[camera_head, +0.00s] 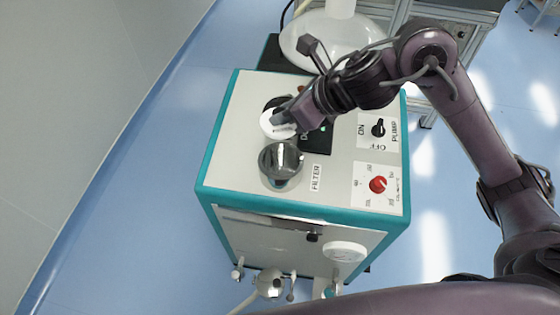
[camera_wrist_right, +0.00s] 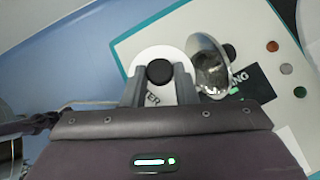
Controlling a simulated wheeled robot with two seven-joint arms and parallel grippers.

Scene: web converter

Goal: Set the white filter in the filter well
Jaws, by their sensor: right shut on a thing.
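The white filter (camera_head: 276,126) is a round white disc above the upper left of the machine's top panel in the head view. My right gripper (camera_head: 284,118) is shut on it. In the right wrist view the white filter (camera_wrist_right: 140,66) shows a black round middle between the two fingers of the right gripper (camera_wrist_right: 160,82). Whether the filter touches the panel is hidden. My left gripper is not in view.
The top panel (camera_head: 238,150) has teal edges. The black pump knob (camera_head: 378,127) and red knob (camera_head: 377,184) are on its right. A dark panel (camera_head: 318,140) lies by my gripper. A large white rounded vessel (camera_head: 308,42) stands behind the machine.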

